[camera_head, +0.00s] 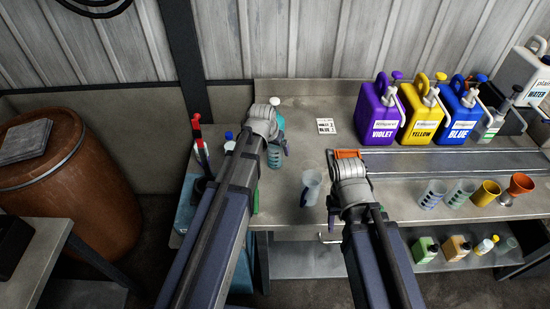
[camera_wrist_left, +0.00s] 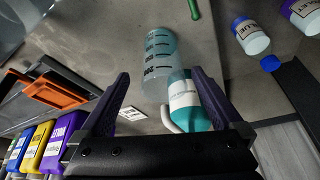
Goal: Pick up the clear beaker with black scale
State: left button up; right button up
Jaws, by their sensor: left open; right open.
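A clear beaker with black scale marks (camera_wrist_left: 158,52) stands on the bench in front of a teal bottle with a white label (camera_wrist_left: 184,92). In the head view the beaker (camera_head: 274,158) shows just right of my left wrist. My left gripper (camera_wrist_left: 150,76) is open, its purple fingers on either side of the beaker's near end in the wrist view; I cannot tell whether they touch it. My right gripper (camera_head: 335,180) is open above the bench's front, its fingers partly hidden by its wrist. Another clear beaker (camera_head: 311,187) stands between the two arms.
Violet (camera_head: 377,108), yellow (camera_head: 420,108) and blue (camera_head: 460,106) jugs stand at the back right. Several cups, including a yellow one (camera_head: 486,193), line the right front. A label card (camera_head: 326,126) lies on clear bench.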

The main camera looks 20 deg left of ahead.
pick_arm(q)
jog(key=b+x, duration=0.4)
jog(key=x, duration=0.1)
jog(key=shift+s+a, duration=0.1)
jog(key=shift+a, duration=0.15)
jog(key=c, duration=1.4)
jog(key=shift+r, duration=0.25)
